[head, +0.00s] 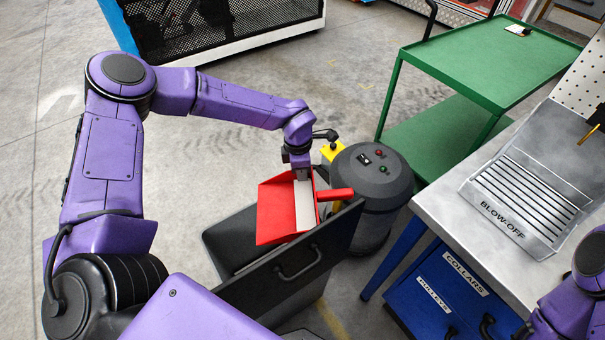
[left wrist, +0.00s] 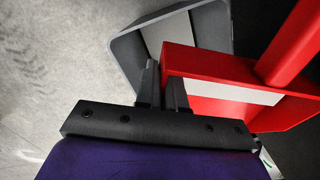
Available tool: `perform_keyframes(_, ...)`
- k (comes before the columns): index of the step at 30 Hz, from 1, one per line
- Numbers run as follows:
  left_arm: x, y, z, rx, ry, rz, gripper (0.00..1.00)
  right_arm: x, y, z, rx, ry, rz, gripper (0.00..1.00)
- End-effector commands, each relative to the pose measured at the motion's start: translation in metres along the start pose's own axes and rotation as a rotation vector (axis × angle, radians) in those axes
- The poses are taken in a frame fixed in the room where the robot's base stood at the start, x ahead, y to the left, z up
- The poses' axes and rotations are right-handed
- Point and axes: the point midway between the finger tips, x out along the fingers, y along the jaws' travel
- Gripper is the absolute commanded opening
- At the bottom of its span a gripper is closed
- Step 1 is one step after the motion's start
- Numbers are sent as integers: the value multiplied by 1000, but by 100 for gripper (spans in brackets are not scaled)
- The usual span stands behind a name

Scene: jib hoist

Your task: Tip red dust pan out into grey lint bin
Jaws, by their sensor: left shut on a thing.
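The red dust pan (head: 274,222) hangs in the air above a dark grey bin (head: 221,240). Its red handle sticks out to the right, and a pale strip shows on it. My left gripper (head: 303,181) is shut on the pan near its far end. In the left wrist view the gripper's fingers (left wrist: 162,92) are at the left end of the red pan (left wrist: 215,66). The grey bin's rim (left wrist: 128,62) shows behind them. The pan hides part of the bin, and I cannot tell what is in the pan. My right gripper is out of view.
A black panel with a handle (head: 330,242) stands in front of the bin. A dark round canister (head: 378,205) is close to the right. Further right are a green cart (head: 490,62) and a metal bench with a blow-off plate (head: 520,210). The floor at left is clear.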

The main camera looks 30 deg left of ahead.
Motion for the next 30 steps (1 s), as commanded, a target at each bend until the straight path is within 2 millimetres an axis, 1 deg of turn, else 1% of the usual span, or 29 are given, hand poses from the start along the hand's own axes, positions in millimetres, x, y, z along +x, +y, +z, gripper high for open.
perform_keyframes(7,-12,0,-20,-6,-316,-1,0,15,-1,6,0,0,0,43)
perform_keyframes(10,-18,0,-32,-6,-438,0,0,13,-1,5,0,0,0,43)
perform_keyframes(13,-14,0,-45,-5,-561,1,0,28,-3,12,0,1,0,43)
perform_keyframes(15,-15,1,-53,-1,-639,4,0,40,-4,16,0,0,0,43)
perform_keyframes(21,-20,0,-64,5,-754,2,0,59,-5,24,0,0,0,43)
perform_keyframes(25,-24,0,-67,8,-791,2,0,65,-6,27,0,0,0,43)
perform_keyframes(30,-27,0,-68,9,-805,0,0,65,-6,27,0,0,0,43)
